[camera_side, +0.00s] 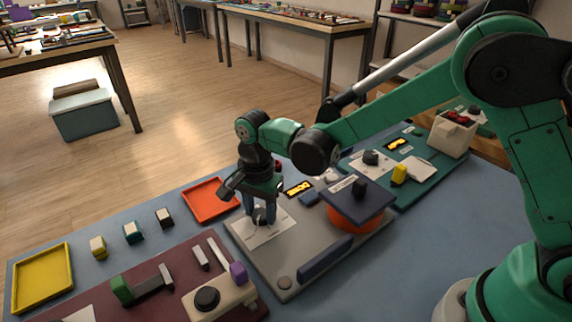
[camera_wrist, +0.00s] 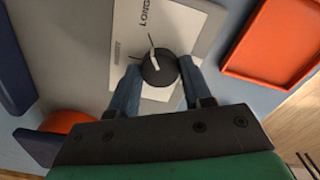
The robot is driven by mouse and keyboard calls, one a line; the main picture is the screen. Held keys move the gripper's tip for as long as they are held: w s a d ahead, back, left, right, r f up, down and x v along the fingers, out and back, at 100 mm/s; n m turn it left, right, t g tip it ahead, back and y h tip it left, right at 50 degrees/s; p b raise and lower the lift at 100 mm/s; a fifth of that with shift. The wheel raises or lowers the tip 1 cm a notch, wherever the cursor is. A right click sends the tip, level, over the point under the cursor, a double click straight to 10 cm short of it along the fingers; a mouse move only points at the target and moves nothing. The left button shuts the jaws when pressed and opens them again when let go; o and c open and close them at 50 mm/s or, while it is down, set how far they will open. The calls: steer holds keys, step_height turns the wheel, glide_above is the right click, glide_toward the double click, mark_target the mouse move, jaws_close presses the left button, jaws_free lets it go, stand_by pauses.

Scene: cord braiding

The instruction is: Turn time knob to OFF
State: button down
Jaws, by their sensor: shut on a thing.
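The time knob (camera_wrist: 157,70) is a round dark knob with a light pointer line, seen in the wrist view. It sits on a white label plate (camera_wrist: 185,25) where the letters "LONG" can be read. In the side view the white plate (camera_side: 262,232) lies on the grey panel (camera_side: 268,262), and the knob is mostly hidden by the fingers. My gripper (camera_wrist: 157,82) has its two blue fingers on either side of the knob and is shut on it. It also shows in the side view (camera_side: 262,218), pointing down at the plate. I cannot read an OFF mark.
An orange-red tray (camera_side: 210,201) lies just behind my gripper. An orange drum with a dark blue top (camera_side: 357,208) stands to the right on the same panel. A lit display (camera_side: 299,189) is behind. A maroon panel with a purple block (camera_side: 238,273) is at the front left.

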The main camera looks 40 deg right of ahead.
mark_target(261, 214)
steer(key=n, duration=2.1)
steer(key=shift+n, duration=0.3)
stand_by(0.4)
steer(key=shift+c, duration=1.8)
jaws_free()
steer(key=shift+r, duration=2.85)
